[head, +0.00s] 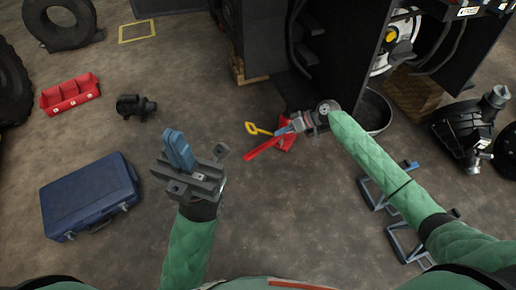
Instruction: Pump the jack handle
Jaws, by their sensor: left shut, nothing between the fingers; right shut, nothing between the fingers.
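The jack's red handle (263,149) lies slanted near the middle of the head view. The red jack body (287,141) is partly hidden behind my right gripper. A yellow handle-shaped piece (257,129) shows just behind the red handle. My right gripper (284,130) is shut and empty, with its tips over or beside the jack; I cannot tell whether they touch it. My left gripper (178,150) is shut and empty, raised to the left of the jack and apart from it.
The dark forklift body (342,50) stands behind the jack on wooden blocks (240,71). A blue case (88,196), a red tray (69,94) and a black part (136,106) lie at left. Blue stands (375,195) are under my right arm. Floor in the middle front is clear.

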